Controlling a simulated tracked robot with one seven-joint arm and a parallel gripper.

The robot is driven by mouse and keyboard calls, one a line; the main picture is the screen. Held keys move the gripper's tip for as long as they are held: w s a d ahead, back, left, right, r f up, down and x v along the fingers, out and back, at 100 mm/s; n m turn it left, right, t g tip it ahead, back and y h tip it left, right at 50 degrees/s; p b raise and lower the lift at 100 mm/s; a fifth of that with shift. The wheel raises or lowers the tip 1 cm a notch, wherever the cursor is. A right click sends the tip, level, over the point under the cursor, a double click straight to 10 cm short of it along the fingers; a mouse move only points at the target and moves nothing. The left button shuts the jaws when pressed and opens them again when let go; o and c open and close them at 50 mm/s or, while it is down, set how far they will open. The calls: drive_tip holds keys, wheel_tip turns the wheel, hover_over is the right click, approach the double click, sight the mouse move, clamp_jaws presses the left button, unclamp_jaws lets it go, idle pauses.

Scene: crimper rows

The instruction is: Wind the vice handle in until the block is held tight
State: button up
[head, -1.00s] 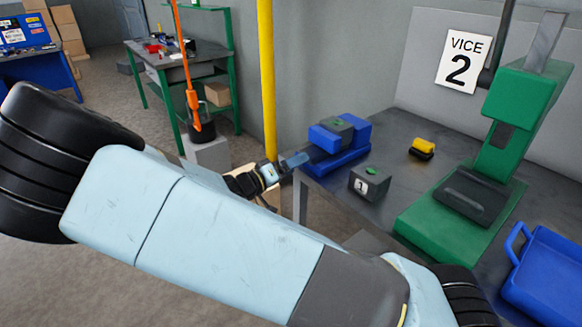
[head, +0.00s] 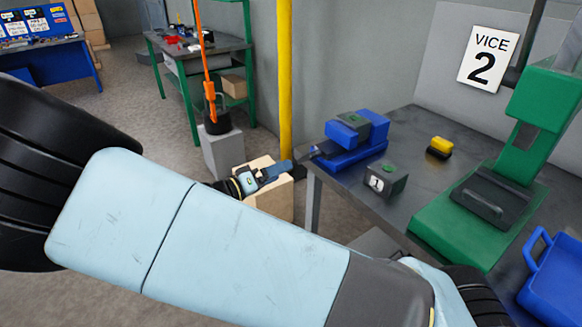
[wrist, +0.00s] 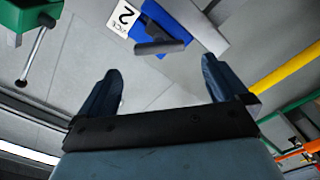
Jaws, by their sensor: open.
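The blue vice (head: 345,158) stands at the left end of the grey bench. A dark grey block (head: 354,120) with a green spot sits between its blue jaws. Whether the jaws grip it cannot be told. My gripper (head: 284,168) is left of the vice, apart from it, off the bench's edge. In the wrist view my gripper (wrist: 160,70) has its two blue fingers wide apart with nothing between them. Beyond them is a blue shape (wrist: 150,20) with a grey bar-like part (wrist: 160,47) in front.
A grey block marked 1 (head: 385,181), a yellow and black item (head: 439,148) and a green press (head: 470,215) stand on the bench. A blue tray (head: 555,275) is at the right. A yellow post (head: 285,80) and a cardboard box (head: 268,197) are near my gripper.

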drive_tip(key=shift+v, duration=1.6)
drive_tip(key=s+d+r+g+y, duration=0.1)
drive_tip(key=d+r+g+y, duration=0.3)
drive_tip(key=d, duration=0.6)
drive_tip(key=s+d+r+g+y, duration=0.1)
drive_tip(key=d+r+g+y, duration=0.25)
drive_tip(key=d+g, duration=0.45)
drive_tip(key=s+d+r+t+y, duration=0.3)
drive_tip(key=s+d+r, duration=0.2)
drive_tip(key=s+r, duration=0.2)
drive_tip(key=s+d+r+n+t+y, duration=0.1)
drive_tip(key=s+d+r+t+y, duration=0.3)
drive_tip(key=s+d+r, duration=0.2)
drive_tip(key=shift+s+d+r+t, duration=0.35)
drive_tip(key=shift+s+r, duration=0.85)
drive_tip(key=shift+r, duration=0.3)
drive_tip(key=shift+y, duration=0.25)
